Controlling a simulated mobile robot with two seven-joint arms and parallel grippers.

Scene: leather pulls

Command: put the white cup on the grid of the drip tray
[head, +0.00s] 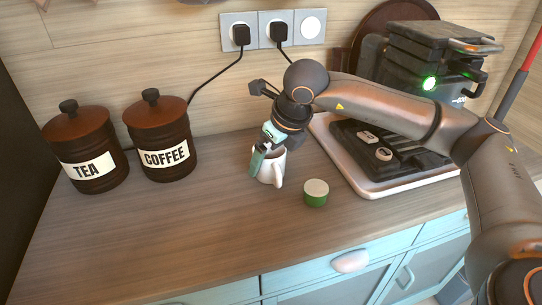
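The white cup (278,172) stands upright on the wooden counter, left of the coffee machine, with its handle toward the front right. My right gripper (262,157) points down at the cup. One teal finger shows against the cup's left side, and the gripper hides part of the rim. I cannot tell whether the fingers are closed on the cup. The dark drip tray (364,172) lies at the foot of the coffee machine (438,55), on a white-rimmed board. My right arm hides part of it. My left gripper is not in view.
A green jar with a pale lid (316,194) stands just right of the cup. Two small light objects (375,145) lie over the dark tray. The tea canister (85,150) and coffee canister (161,137) stand at left. The front left counter is clear.

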